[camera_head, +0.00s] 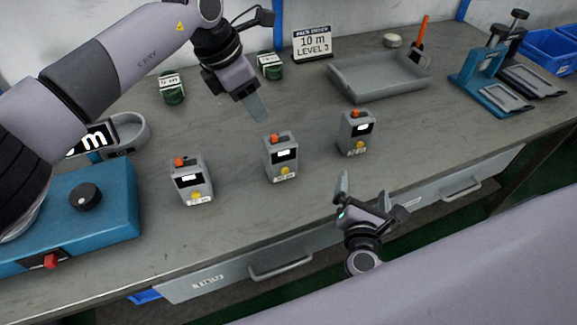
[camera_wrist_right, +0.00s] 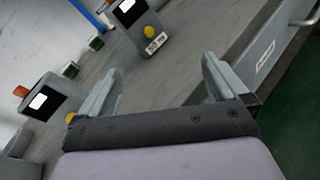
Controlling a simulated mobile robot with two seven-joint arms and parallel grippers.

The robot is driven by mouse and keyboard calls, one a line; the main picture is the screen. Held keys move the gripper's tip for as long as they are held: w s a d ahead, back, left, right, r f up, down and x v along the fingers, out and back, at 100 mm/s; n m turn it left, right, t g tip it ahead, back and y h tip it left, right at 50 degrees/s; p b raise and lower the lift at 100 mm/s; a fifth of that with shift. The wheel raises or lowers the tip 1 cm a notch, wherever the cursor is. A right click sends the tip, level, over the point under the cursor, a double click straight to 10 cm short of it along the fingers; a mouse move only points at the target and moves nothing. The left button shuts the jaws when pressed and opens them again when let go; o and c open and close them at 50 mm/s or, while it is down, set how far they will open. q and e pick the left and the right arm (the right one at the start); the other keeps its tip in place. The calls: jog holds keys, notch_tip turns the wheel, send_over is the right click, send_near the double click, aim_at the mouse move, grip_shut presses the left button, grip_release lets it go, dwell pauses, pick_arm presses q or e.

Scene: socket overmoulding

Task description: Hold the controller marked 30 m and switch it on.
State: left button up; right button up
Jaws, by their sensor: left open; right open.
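Three grey controllers, each with an orange knob on top, a screen and a yellow button, stand upright in a row: left (camera_head: 191,181), middle (camera_head: 281,158) and right (camera_head: 357,134). My left gripper (camera_head: 255,108) hangs open and empty above the bench, behind the middle controller. My right gripper (camera_head: 368,197) is open and empty at the front edge, in front of the right controller. In the right wrist view, its fingers (camera_wrist_right: 162,82) are apart with nothing between them. Two controllers show there, one at left (camera_wrist_right: 45,98) and one at top (camera_wrist_right: 133,15).
A blue machine (camera_head: 100,215) with a black dial stands at front left. Green tins (camera_head: 172,90), a grey tray (camera_head: 375,85) and a blue stand (camera_head: 485,85) are farther back. Bench between controllers is clear.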

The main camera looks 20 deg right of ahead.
aim_at(284, 159)
jog(key=w+a+r+n+t+y, duration=0.1)
jog(key=w+a+n+y, duration=0.1)
jog(key=w+a+n, duration=0.1)
jog(key=w+a+r+n+t+y, duration=0.1)
jog(key=w+a+n+y, duration=0.1)
jog(key=a, duration=0.4)
jog(key=w+a+r+n+t+y, duration=0.1)
jog(key=w+a+n+t+y, duration=0.1)
jog(key=w+a+n+y, duration=0.1)
jog(key=shift+w+a+r+n+y, duration=0.1)
jog(key=shift+w+a+n+y, duration=0.1)
jog(key=shift+a+n+y, duration=0.2)
jog(key=shift+w+a+r+n+y, duration=0.15)
jog(key=shift+a+n+y, duration=0.15)
jog(key=shift+a+n, duration=0.2)
jog(key=shift+w+f+n, duration=0.15)
jog(key=shift+w+n, duration=0.35)
jog(key=shift+w, duration=3.35)
jog(key=c, duration=1.1)
pick_arm(q)
jog(key=shift+a+f, duration=0.1)
jog(key=shift+a, duration=0.05)
grip_shut()
jog(key=a+f+m+h, duration=0.1)
jog(key=a+h, duration=0.4)
jog(key=a, duration=0.5)
jog(key=shift+w+a+f, duration=0.25)
jog(key=shift+a+f, duration=0.15)
jog(key=shift+f, duration=0.15)
